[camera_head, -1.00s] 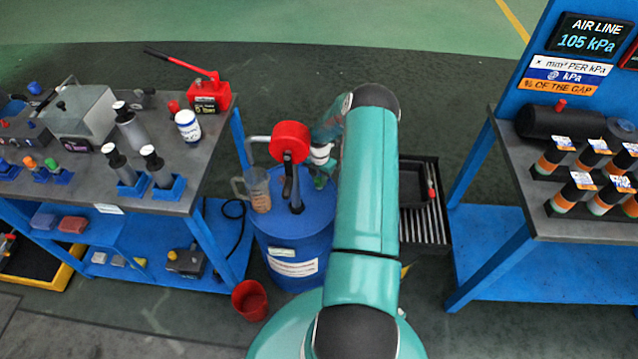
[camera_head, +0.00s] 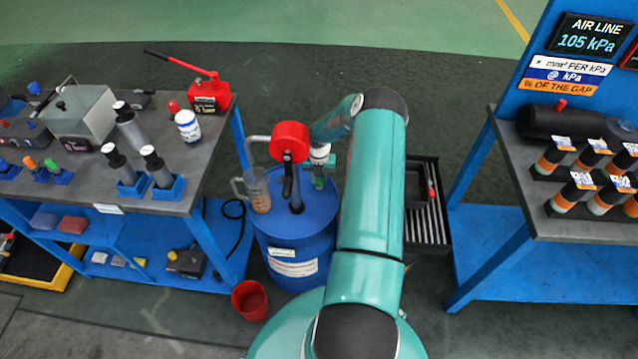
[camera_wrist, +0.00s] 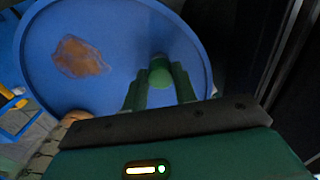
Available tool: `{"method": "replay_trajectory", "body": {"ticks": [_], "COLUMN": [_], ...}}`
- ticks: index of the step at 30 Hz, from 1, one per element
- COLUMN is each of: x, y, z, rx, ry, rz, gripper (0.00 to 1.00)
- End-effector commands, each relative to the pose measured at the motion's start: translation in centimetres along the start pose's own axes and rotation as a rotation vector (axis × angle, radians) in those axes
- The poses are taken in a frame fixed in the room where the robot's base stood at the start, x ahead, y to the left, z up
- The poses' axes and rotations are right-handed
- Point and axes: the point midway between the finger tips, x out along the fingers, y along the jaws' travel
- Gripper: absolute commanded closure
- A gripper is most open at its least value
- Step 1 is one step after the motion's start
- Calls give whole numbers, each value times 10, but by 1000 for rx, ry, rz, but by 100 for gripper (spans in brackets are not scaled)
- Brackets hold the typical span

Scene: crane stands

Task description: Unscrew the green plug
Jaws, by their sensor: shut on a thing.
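The green plug (camera_wrist: 160,74) is in the wrist view, on the lid side of the blue drum (camera_wrist: 110,25). My gripper (camera_wrist: 161,82) is shut on the plug, with one green finger on each side of it. In the head view the drum (camera_head: 292,235) stands on the floor between two benches. My gripper (camera_head: 319,175) is low over the right part of its lid, beside the hand pump (camera_head: 290,143) with a red head. The plug itself cannot be told from my fingers in the head view.
A clear jug (camera_head: 258,190) with amber liquid is under the pump spout. A red bucket (camera_head: 250,300) stands on the floor in front of the drum. A brownish patch (camera_wrist: 80,57) shows on the lid. A grated black tray (camera_head: 427,228) is right of the drum.

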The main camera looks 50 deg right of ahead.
Motion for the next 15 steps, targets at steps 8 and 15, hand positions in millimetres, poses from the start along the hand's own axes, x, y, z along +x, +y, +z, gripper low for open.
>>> {"method": "replay_trajectory", "body": {"ticks": [8, 15], "x": [-5, -5], "y": [10, 11], "z": [4, 4], "rx": [-353, -416], "ry": [-18, -18], "rz": [13, 12], "gripper": [100, 100]}}
